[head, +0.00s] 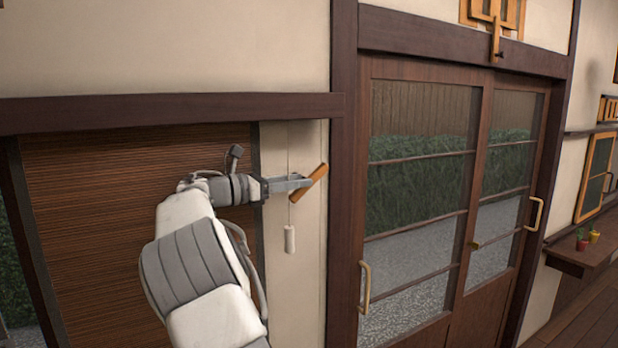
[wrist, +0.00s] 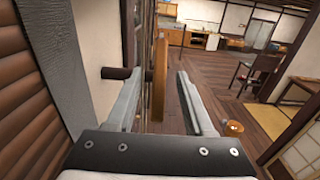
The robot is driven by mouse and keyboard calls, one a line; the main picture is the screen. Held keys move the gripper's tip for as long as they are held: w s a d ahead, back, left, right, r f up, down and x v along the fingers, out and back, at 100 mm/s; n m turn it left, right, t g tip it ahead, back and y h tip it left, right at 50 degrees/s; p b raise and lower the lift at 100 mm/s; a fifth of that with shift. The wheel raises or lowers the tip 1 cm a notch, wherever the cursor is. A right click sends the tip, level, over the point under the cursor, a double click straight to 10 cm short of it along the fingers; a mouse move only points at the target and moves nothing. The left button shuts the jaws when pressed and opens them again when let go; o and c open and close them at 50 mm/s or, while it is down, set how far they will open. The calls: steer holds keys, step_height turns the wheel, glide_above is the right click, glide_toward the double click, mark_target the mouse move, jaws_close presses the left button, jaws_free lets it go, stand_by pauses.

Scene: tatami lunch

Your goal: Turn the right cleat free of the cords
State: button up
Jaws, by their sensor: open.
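The cleat (head: 318,178) is an orange-brown wooden bar, tilted with its upper end to the right, on the pale wall strip between the blind and the door frame. In the wrist view, the cleat (wrist: 159,80) appears upright between my fingers, closer to the left one. My gripper (head: 300,183) is open at the cleat, and the wrist view (wrist: 160,98) shows a gap on its right side. I cannot tell whether a finger touches it. A thin cord (head: 289,150) hangs by my fingers, with a white pull (head: 290,240) below. Any cord around the cleat is not discernible.
A brown slatted blind (head: 95,215) lies behind my arm. A dark post (head: 342,200) and glazed sliding doors (head: 420,190) stand to the right. A dark round peg (wrist: 117,73) sits beside my left finger.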

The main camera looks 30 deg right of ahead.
steer(key=shift+s+d, duration=0.15)
steer(key=shift+d, duration=1.75)
jaws_close()
